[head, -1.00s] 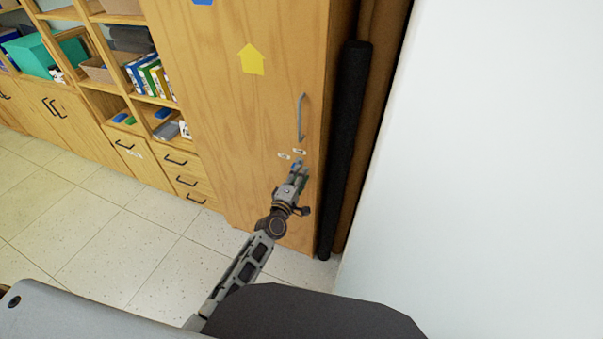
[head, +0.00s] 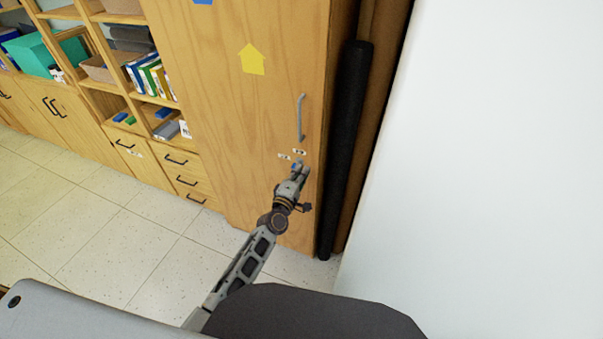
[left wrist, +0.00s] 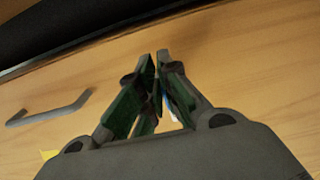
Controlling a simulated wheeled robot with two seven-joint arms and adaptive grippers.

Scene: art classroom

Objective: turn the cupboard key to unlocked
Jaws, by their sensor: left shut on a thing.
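The tall wooden cupboard door (head: 235,120) has a grey bar handle (head: 300,118), which also shows in the left wrist view (left wrist: 48,113). Two small labels sit below the handle, a left one (head: 284,156) and a right one (head: 299,152). My left gripper (head: 299,169) is at the door just below these labels. In the left wrist view its fingers (left wrist: 160,62) come together at the tips, shut on the key. The key is mostly hidden by the fingers; a small blue bit shows beside them. I cannot read how far the key is turned. My right gripper is out of view.
A black roll (head: 345,150) stands upright just right of the cupboard, near a white wall (head: 480,170). Shelves with books and boxes (head: 100,70) and drawers (head: 180,160) are to the left. The tiled floor (head: 110,240) is clear.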

